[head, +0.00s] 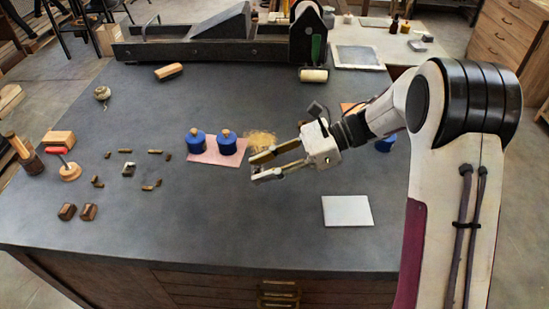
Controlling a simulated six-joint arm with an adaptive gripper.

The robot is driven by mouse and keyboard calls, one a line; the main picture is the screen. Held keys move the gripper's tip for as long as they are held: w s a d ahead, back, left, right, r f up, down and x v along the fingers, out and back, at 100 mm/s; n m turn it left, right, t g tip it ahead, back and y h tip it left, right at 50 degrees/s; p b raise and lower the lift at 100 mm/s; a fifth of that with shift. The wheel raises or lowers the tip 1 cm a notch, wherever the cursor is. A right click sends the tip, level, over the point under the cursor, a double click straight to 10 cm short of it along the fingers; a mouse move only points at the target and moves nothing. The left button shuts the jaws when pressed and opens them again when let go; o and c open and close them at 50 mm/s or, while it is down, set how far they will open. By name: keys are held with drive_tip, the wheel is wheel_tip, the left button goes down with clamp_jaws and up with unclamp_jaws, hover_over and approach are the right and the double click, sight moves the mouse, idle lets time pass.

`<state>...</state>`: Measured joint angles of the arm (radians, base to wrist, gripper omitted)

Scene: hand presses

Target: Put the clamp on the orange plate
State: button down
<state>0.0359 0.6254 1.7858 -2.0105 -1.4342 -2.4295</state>
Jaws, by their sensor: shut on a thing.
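My gripper (257,168) is low over the middle of the table, just right of the pink plate. Its fingers are spread some way apart around a small brownish thing (262,157), which is mostly hidden; I cannot tell whether this is the clamp. An orange plate (347,106) shows only in part behind my arm, right of centre. I cannot clearly pick out a clamp elsewhere on the table.
A golden fibrous tuft (262,137) is behind my fingers. A white plate (347,211) lies front right. A blue thing (385,144) is partly behind my arm. A press (215,47) spans the back.

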drive_tip(key=w+d+r+m+t+h, duration=0.1)
drive_tip(key=w+d+r+m+t, duration=0.15)
drive_tip(key=w, duration=0.45)
drive_tip(key=w+d+r+m+t, duration=0.1)
drive_tip(key=w+m+t, duration=0.25)
drive_tip(key=w, duration=0.35)
drive_tip(key=w+d+r+m+t+h, duration=0.1)
drive_tip(key=w+m+t, duration=0.25)
drive_tip(key=w, duration=0.45)
drive_tip(key=w+d+r+m+t+h, duration=0.1)
drive_tip(key=w+d+m+t+h, duration=0.3)
drive_tip(key=w+d, duration=0.4)
drive_tip(key=w+d+f+m+t+h, duration=0.1)
drive_tip(key=d+f+m+h, duration=0.1)
drive_tip(key=d, duration=0.4)
drive_tip(key=w+d+f+m+t+h, duration=0.2)
drive_tip(key=d+f+m+h, duration=0.1)
drive_tip(key=d, duration=0.4)
drive_tip(key=shift+d+m+h, duration=0.15)
drive_tip(key=shift+m+h, duration=0.4)
drive_tip(key=shift+h, duration=0.05)
drive_tip(key=shift+w, duration=0.1)
